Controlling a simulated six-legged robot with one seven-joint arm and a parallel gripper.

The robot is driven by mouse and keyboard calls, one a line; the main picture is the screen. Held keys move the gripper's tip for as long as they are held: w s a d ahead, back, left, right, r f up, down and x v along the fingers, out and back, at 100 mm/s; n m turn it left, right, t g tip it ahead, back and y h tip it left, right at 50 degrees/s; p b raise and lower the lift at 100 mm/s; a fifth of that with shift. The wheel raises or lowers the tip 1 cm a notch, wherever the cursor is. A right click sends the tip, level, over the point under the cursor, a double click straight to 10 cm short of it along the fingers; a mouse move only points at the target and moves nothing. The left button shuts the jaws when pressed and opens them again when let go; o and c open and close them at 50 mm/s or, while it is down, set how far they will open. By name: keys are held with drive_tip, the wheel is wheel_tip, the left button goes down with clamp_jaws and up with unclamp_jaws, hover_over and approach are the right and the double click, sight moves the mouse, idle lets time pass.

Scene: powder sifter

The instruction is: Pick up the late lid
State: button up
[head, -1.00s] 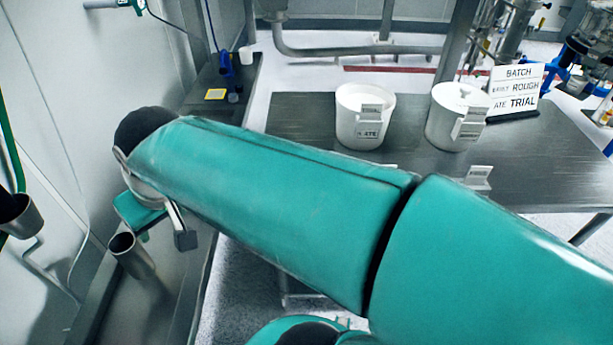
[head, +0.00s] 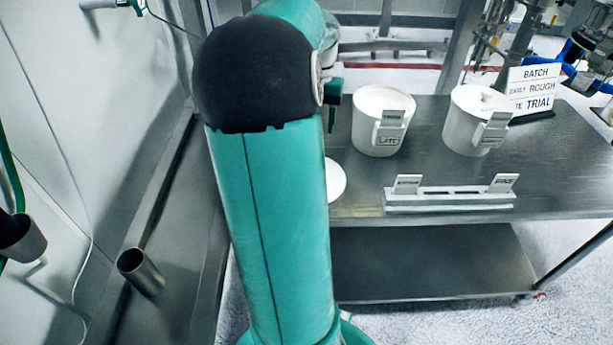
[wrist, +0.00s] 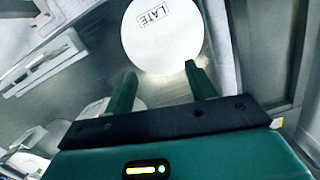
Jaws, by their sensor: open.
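The late lid (wrist: 163,45) is a flat white disc with a LATE label, lying on the metal table in the wrist view. In the head view, part of a white disc (head: 336,181) shows at the table's left end, with the rest hidden behind my arm. My gripper (wrist: 160,72) is open and empty in the wrist view. Its two green fingertips appear at the near edge of the lid, one toward each side; I cannot tell the height gap. My arm largely hides the gripper in the head view.
A white tub labelled LATE (head: 381,125) and a second white tub (head: 476,122) stand on the table. A rack with two small cards (head: 450,199) lies at the front edge. A sign (head: 533,88) stands behind. A metal cup (head: 139,270) is at left.

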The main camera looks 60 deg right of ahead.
drive_tip(key=f, duration=0.5)
drive_tip(key=a+f, duration=0.1)
drive_tip(key=f, duration=0.2)
drive_tip(key=shift+s, duration=0.15)
drive_tip(key=shift+a+f, duration=0.25)
drive_tip(key=shift+f, duration=1.15)
drive_tip(key=shift+a+f, duration=0.2)
drive_tip(key=shift+f, duration=1.15)
clamp_jaws()
